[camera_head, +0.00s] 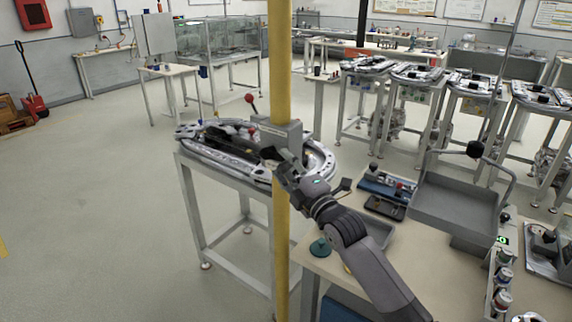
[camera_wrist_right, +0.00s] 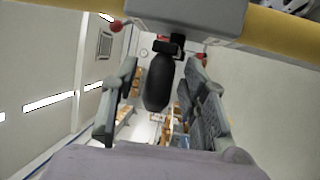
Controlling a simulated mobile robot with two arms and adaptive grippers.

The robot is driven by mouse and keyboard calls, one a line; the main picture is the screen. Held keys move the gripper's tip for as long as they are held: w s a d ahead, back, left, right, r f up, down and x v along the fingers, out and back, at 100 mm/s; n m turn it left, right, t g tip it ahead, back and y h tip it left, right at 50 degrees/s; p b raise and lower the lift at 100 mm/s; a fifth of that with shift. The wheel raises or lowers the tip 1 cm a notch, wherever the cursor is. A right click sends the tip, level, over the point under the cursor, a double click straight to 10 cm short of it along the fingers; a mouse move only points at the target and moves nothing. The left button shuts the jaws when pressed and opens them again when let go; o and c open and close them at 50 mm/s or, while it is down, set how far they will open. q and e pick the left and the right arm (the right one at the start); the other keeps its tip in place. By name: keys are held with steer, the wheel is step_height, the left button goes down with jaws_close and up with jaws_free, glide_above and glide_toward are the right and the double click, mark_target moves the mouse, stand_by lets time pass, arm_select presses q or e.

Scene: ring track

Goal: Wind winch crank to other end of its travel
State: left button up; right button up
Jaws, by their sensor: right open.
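The winch is a grey box (camera_head: 280,132) on a yellow post (camera_head: 281,60); its underside (camera_wrist_right: 185,12) fills the top of the right wrist view. A small lever with a red ball (camera_head: 249,98) stands at its left. The crank's black grip (camera_wrist_right: 158,85) hangs below the box in the right wrist view. My right gripper (camera_head: 286,165) is just below the box at the post. Its fingers (camera_wrist_right: 160,95) are open, one on each side of the black grip, with visible gaps. My left gripper is not in view.
A ring track on a stand (camera_head: 218,165) is behind the post. A workbench (camera_head: 345,268) at the right carries a grey tray with a handle (camera_head: 455,205), a blue fixture (camera_head: 385,188) and several small cans. The floor at the left (camera_head: 90,210) is clear.

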steer(key=shift+c, duration=0.3)
jaws_close()
stand_by(0.3)
steer(key=shift+r, duration=0.15)
